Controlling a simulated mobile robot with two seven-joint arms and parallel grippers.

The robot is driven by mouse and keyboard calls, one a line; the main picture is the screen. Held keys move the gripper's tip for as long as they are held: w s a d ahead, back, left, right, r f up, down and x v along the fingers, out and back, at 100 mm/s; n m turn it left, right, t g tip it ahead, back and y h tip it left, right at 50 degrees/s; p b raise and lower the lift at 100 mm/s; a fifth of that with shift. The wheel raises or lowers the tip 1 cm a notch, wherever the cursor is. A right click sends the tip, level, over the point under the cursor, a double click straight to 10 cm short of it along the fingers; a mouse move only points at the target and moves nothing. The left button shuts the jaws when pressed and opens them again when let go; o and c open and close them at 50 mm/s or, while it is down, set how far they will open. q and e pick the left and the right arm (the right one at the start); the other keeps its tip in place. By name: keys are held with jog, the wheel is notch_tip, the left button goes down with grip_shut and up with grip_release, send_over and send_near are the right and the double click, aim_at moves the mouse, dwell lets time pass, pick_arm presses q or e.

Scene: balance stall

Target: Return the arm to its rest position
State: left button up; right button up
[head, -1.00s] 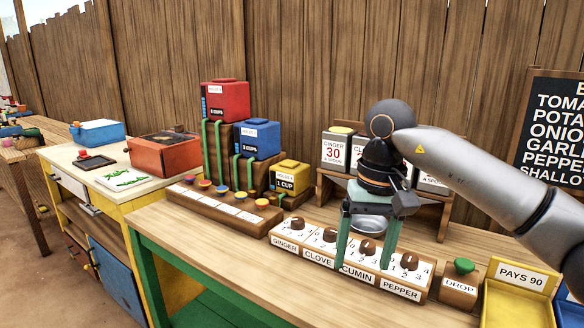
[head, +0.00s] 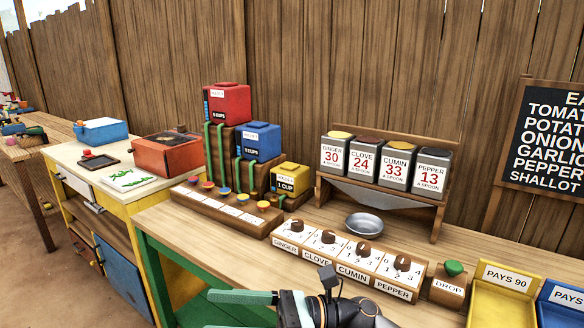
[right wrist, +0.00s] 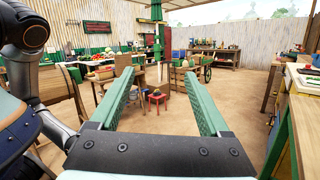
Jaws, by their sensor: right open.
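My right gripper (head: 212,311) is at the bottom of the head view, low in front of the stall table (head: 180,238), with its fingers pointing left. The right wrist view shows its two green fingers (right wrist: 159,72) spread apart with nothing between them. It touches nothing that I can see. My left gripper is in neither view. The dial board (head: 351,262) for ginger, clove, cumin and pepper stands clear on the table, beside the drop button (head: 454,269). A metal bowl (head: 364,225) sits under the spice rack (head: 380,197).
Red (head: 226,103), blue (head: 258,141) and yellow (head: 289,178) boxes stand on steps at the back left. A yellow "PAYS 90" tray (head: 505,298) and a blue tray (head: 562,305) are at the right. The wrist view shows open sandy floor (right wrist: 230,92) beyond the fingers.

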jog(key=w+d+f+m+t+h+p, duration=0.1)
jog(key=w+d+f+m+t+h, duration=0.15)
jog(key=d+f+m+t, duration=0.65)
jog(key=w+r+m+t+h+p, duration=0.1)
jog(key=m+t+h, duration=0.3)
jog(key=m, duration=1.1)
jog(key=w+d+f+m+t+h+p, duration=0.25)
jog(key=d+f+m+t, duration=0.35)
jog(key=m, duration=0.6)
jog(key=s+d+f+m+g+h, duration=0.3)
jog(key=s+d+f+m+h, duration=0.1)
jog(key=s+f+m, duration=0.4)
jog(key=s+d+f+m+g+h+p, duration=0.1)
jog(key=s+d+f+m+g+h, duration=0.3)
jog(key=s+d+f+m, duration=0.3)
jog(key=s+f+m+h, duration=0.1)
jog(key=s+f, duration=0.2)
jog(key=s, duration=0.1)
jog(key=shift+s, duration=0.3)
jog(key=shift+w+d, duration=0.1)
jog(key=shift+d, duration=0.05)
